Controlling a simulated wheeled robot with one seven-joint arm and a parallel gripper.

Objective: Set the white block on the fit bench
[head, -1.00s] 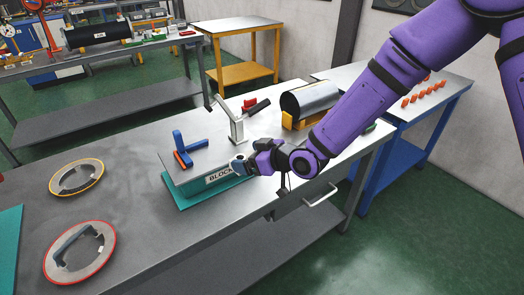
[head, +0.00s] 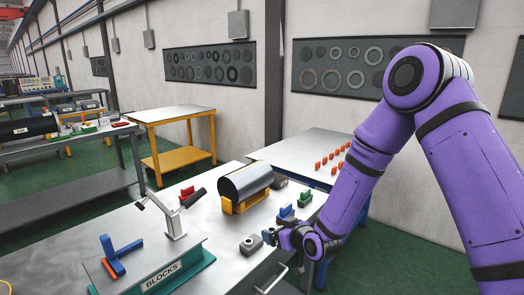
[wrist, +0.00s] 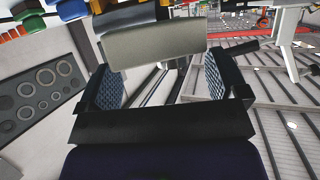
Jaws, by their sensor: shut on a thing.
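My gripper (head: 272,237) is over the front edge of the grey workbench (head: 215,262) in the head view, right of the teal stand labelled BLOCKS (head: 180,272). In the wrist view its two patterned pads (wrist: 168,85) are shut on a pale grey-white block (wrist: 155,45), which spans the gap between them. In the head view the block cannot be told apart from the fingers. No label marks the fit bench; a table with orange pegs (head: 325,147) stands behind, to the right.
A grey block with a hole (head: 251,244) sits just left of my gripper. Blue and green pieces (head: 287,213) stand behind it. A large grey cylinder on yellow supports (head: 245,181), a toggle clamp (head: 173,222) and a blue piece (head: 110,256) stand left. A yellow-legged table (head: 175,115) is farther back.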

